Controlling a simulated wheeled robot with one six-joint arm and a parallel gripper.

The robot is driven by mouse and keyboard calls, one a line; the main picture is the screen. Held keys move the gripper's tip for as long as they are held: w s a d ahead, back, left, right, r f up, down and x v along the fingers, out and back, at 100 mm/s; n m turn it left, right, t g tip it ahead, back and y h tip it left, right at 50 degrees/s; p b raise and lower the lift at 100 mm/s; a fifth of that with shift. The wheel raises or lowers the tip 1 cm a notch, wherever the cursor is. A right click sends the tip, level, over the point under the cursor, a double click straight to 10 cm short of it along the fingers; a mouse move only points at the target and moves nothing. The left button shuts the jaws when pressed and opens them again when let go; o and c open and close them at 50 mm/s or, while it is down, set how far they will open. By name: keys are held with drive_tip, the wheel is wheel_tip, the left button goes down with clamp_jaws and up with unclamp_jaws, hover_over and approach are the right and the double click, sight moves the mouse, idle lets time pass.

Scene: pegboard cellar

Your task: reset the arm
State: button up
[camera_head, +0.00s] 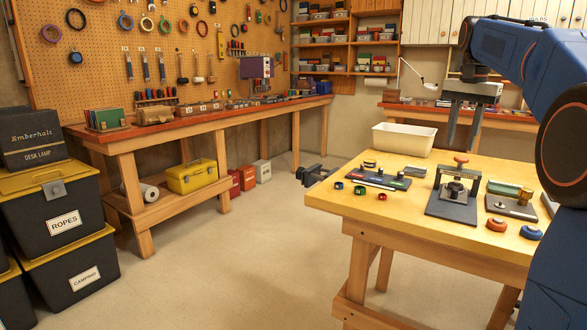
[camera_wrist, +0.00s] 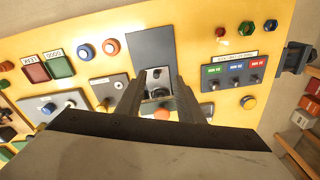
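My gripper (camera_head: 461,140) hangs from my blue arm above the far side of the yellow-topped table (camera_head: 330,195), with its dark fingers pointing down. In the wrist view my gripper (camera_wrist: 157,90) shows its two fingers spread apart. Nothing is held between them. A press-like fixture with a dark base plate (camera_head: 450,208) and an orange top knob (camera_head: 461,158) stands on the table. In the wrist view its base plate (camera_wrist: 150,45) and orange knob (camera_wrist: 162,113) lie beyond and between the fingers, apart from them as far as I can tell.
A white bin (camera_head: 403,138) stands at the table's back. A labelled switch panel (camera_head: 378,178) and small coloured rings lie left of the fixture. An orange knob (camera_head: 496,225) and blue knob (camera_head: 531,233) lie in front right. A workbench (camera_head: 210,122) lines the pegboard; the floor between is clear.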

drive_tip(key=s+a+f+n+t, duration=0.1)
drive_tip(key=s+a+f+n, duration=0.2)
drive_tip(key=s+a+f, duration=0.45)
drive_tip(key=s+a+f+n+t, duration=0.15)
drive_tip(key=s+f, duration=0.35)
drive_tip(key=s, duration=0.5)
drive_tip(key=s+a+f+n, duration=0.3)
drive_tip(key=s+a+f, duration=0.3)
drive_tip(key=s, duration=0.2)
drive_tip(key=s+a+f+n+t, duration=0.1)
drive_tip(key=s+a+f+n, duration=0.1)
drive_tip(key=s+f, duration=0.7)
wheel_tip(320, 180, down, 3)
drive_tip(key=shift+s+a+r+n, duration=0.15)
drive_tip(key=shift+n, duration=0.3)
